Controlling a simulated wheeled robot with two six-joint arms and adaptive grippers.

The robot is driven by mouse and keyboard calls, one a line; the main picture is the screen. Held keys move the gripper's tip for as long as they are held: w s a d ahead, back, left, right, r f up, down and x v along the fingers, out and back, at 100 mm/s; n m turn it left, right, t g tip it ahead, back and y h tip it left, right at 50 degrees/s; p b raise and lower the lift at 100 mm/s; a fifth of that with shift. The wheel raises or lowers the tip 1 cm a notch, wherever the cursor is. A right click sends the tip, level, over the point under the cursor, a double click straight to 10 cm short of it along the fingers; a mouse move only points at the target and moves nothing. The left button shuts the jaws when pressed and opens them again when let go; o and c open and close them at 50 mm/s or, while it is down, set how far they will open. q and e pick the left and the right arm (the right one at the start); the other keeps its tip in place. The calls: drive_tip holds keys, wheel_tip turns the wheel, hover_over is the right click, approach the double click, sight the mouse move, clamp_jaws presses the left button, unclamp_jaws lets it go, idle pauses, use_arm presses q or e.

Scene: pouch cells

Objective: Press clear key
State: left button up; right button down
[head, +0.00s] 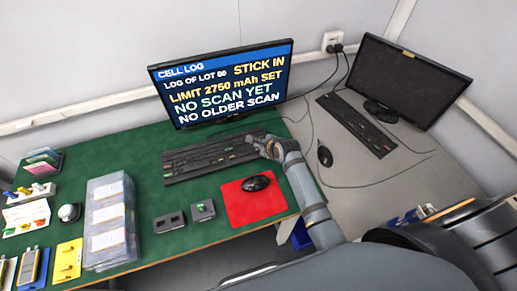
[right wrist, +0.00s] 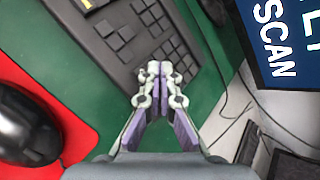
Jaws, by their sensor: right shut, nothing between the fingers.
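The black keyboard (head: 205,160) lies on the green mat below the lit monitor (head: 222,82). My right gripper (head: 266,146) is shut and empty at the keyboard's right end. In the right wrist view its fingertips (right wrist: 160,72) are together over the keyboard's end (right wrist: 150,35), near its edge with the green mat. I cannot tell whether they touch a key. No key label is readable, so I cannot pick out the clear key. The monitor reads "CELL LOG", "STICK IN", "LIMIT 2750 mAh SET" and "NO OLDER SCAN", among other lines. My left gripper is not in view.
A black mouse (head: 256,183) sits on a red pad (head: 240,208) in front of the keyboard. Two small grey boxes (head: 203,210) stand left of the pad, and clear stacked trays (head: 110,222) further left. A second, dark monitor (head: 415,80) and keyboard (head: 357,125) are at the right.

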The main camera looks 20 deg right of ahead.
idle(0.7)
drive_tip(key=shift+f, duration=0.45)
drive_tip(key=shift+f, duration=0.4)
idle(0.4)
idle(0.3)
drive_tip(key=shift+r+p, duration=0.85)
drive_tip(key=shift+p, duration=0.3)
wheel_tip(320, 180, up, 5)
drive_tip(key=p, duration=0.6)
drive_tip(key=shift+r, duration=0.1)
